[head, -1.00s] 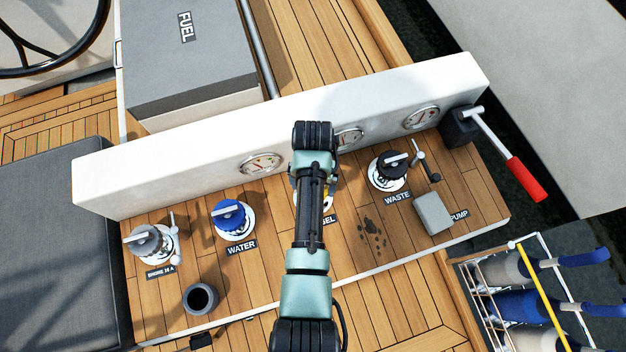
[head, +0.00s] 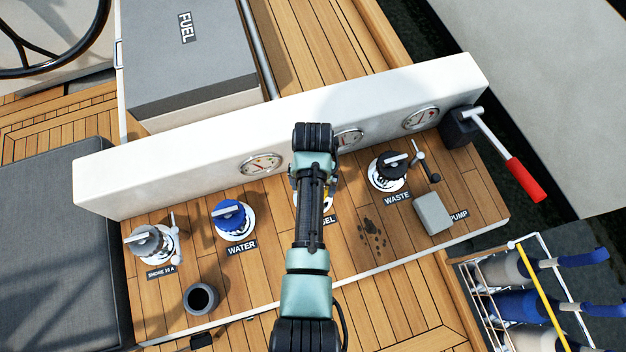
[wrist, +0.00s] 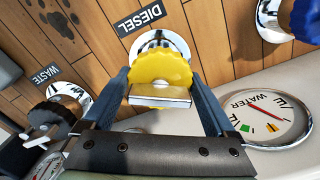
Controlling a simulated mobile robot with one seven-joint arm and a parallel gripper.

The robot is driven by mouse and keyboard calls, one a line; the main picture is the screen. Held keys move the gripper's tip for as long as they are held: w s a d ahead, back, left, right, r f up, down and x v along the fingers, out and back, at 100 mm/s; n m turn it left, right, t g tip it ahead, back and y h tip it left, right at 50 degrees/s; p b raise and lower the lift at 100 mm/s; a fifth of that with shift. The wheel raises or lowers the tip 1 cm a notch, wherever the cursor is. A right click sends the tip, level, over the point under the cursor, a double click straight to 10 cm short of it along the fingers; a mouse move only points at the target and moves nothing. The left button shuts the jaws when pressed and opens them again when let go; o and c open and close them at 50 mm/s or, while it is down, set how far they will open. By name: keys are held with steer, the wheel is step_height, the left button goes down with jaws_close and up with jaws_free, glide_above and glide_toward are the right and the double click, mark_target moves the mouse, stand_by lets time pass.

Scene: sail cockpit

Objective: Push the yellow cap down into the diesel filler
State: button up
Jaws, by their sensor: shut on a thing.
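The yellow cap (wrist: 160,68) has a scalloped edge and a flat silver grip bar. In the wrist view it is at the white ring of the diesel filler (wrist: 177,38), under the DIESEL label (wrist: 139,20). It hides the filler's opening, so I cannot tell how deep it sits. My gripper (wrist: 160,92) is shut on the cap, with one blue-grey finger on each side.
The blue water cap (head: 229,214) is to the left and the black waste cap (head: 391,165) to the right. A white panel with gauges (head: 205,150) stands behind. A grey block (head: 433,213), a red-handled lever (head: 525,178) and a dark cup (head: 201,298) are also on or by the console.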

steer(key=shift+f+b, duration=0.3)
steer(key=shift+f, duration=0.15)
steer(key=o, duration=1.2)
step_height(320, 180, up, 11)
steer(key=p, duration=1.1)
steer(key=shift+w, duration=0.1)
